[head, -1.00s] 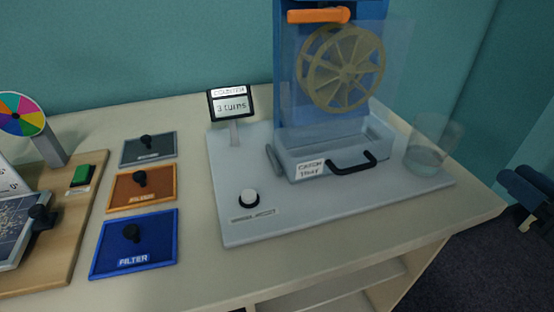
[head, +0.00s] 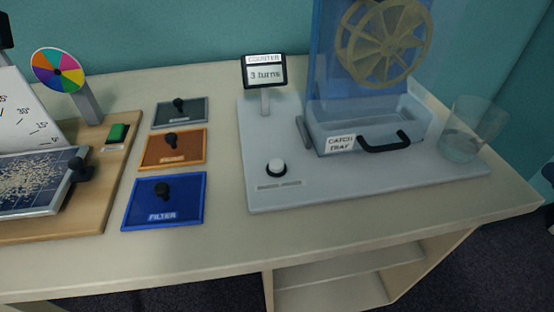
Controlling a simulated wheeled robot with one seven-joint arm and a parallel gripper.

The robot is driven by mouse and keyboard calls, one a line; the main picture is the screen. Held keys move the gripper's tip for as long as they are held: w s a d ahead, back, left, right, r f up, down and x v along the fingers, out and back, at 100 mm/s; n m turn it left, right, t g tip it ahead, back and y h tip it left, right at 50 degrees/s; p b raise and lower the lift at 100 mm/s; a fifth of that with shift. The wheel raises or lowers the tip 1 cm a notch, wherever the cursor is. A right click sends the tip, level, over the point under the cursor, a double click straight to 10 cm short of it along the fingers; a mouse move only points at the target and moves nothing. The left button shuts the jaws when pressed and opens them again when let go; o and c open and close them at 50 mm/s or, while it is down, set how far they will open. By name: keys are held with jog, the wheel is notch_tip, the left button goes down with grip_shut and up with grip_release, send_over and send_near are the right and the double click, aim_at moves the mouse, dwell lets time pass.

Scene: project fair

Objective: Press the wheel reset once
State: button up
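The wheel reset looks to be the white round button (head: 277,167) with a dark base, on the front left of a pale grey board (head: 340,190). A small label in front of it is too blurred to read. The wooden-coloured wheel (head: 388,42) stands behind, in a blue clear-fronted housing; its top is cut off. A counter display (head: 264,72) on a short post reads "3 turns". My gripper is not in the head view.
A catch tray (head: 368,130) with a black handle sits below the wheel, and a clear cup (head: 466,130) stands to its right. Blue, orange and grey filter panels (head: 165,202) with black knobs lie left of the board. A green button (head: 117,132) and colour disc (head: 58,71) are farther left.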

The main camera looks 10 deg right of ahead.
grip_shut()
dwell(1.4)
